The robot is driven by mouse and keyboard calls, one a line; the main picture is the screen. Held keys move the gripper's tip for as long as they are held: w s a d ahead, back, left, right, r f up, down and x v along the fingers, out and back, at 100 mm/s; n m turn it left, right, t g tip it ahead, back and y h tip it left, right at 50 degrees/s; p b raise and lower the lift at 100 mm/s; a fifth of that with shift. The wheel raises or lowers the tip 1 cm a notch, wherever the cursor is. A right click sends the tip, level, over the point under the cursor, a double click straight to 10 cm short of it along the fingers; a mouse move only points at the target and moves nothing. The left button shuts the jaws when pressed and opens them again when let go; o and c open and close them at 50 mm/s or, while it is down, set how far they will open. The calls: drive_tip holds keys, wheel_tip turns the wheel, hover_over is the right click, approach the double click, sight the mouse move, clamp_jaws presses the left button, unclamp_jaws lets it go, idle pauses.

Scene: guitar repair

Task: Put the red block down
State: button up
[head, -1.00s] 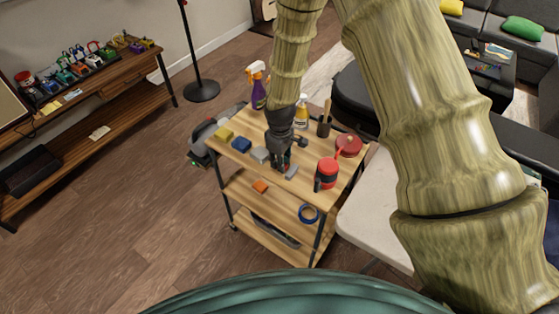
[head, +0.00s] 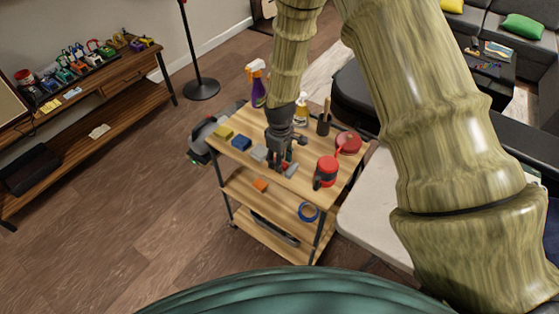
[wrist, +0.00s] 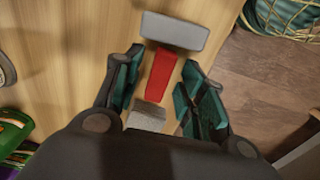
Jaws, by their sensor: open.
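The red block (wrist: 160,74) lies between the spread fingers of my gripper (wrist: 164,78) in the wrist view, over the wooden cart top. There is room between it and the finger on each side. One end is close to a light grey block (wrist: 173,31); I cannot tell if they touch. A second grey block (wrist: 147,115) shows at its other end. In the head view my gripper (head: 279,166) points down at the cart top, open, and mostly hides the red block.
On the cart top (head: 238,166) stand a yellow block (head: 224,132), a blue block (head: 241,143), a red and black mug-like container (head: 326,171), a round red item (head: 348,143) and a purple spray bottle (head: 258,85). An orange block (head: 260,185) and blue tape (head: 308,212) are on the shelf below.

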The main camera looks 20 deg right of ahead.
wheel_tip(320, 180, up, 12)
drive_tip(key=b, duration=0.2)
idle(0.5)
drive_tip(key=shift+f, duration=0.1)
idle(0.3)
